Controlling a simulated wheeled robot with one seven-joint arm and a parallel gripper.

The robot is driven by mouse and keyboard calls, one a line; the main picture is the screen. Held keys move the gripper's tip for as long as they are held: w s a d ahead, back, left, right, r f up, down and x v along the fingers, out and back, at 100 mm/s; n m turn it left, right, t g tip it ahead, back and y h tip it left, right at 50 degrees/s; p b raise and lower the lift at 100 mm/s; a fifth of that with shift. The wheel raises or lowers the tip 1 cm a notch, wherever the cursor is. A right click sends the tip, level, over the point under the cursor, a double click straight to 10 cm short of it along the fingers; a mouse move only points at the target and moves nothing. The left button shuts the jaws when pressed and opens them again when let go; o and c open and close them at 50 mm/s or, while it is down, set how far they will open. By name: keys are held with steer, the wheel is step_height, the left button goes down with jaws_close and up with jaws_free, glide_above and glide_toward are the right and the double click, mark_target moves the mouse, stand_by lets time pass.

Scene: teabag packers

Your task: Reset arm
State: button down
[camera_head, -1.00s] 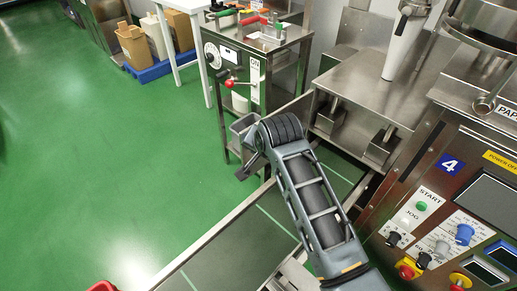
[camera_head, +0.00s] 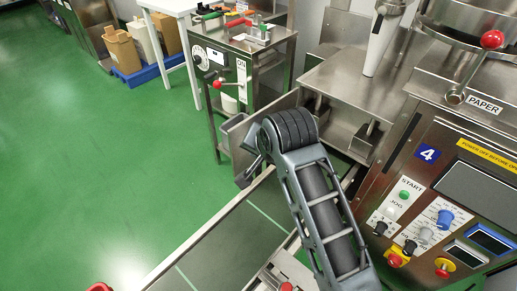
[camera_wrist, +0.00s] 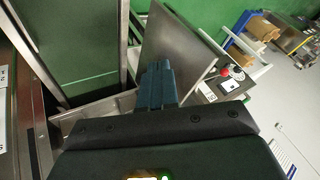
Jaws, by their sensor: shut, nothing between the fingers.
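My arm (camera_head: 318,205) reaches up from the bottom of the head view. Its far end bends over at the black-ringed joint, with part of my gripper (camera_head: 247,176) showing at its left side. In the wrist view my gripper (camera_wrist: 158,82) points away from the camera, its two blue-grey fingers together with nothing between them. The fingers appear in front of a flat metal plate (camera_wrist: 182,45); I cannot tell how far apart they are.
A control panel with a START label (camera_head: 411,187) stands at the right. A steel cabinet with a red-knobbed lever (camera_head: 217,84) stands behind my arm. A metal-edged conveyor or frame (camera_head: 215,225) runs below. Open green floor (camera_head: 90,170) lies at the left.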

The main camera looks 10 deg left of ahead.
steer(key=s+d+f+t, duration=0.2)
steer(key=s+d+f, duration=0.3)
steer(key=s+d, duration=0.45)
steer(key=s+d+f+t, duration=0.2)
steer(key=s+d+f, duration=0.3)
steer(key=s, duration=0.8)
steer(key=s+d+r+n+t+h, duration=0.1)
steer(key=s+d+r+t, duration=0.1)
steer(key=s+d+r, duration=0.4)
steer(key=s+d+r+n+t+h, duration=0.2)
steer(key=s+d+r, duration=0.3)
steer(key=s+r, duration=0.5)
steer(key=f+v, duration=0.1)
steer(key=v, duration=0.5)
steer(key=shift+s+d, duration=0.3)
steer(key=shift+s, duration=0.05)
steer(key=shift+f, duration=0.2)
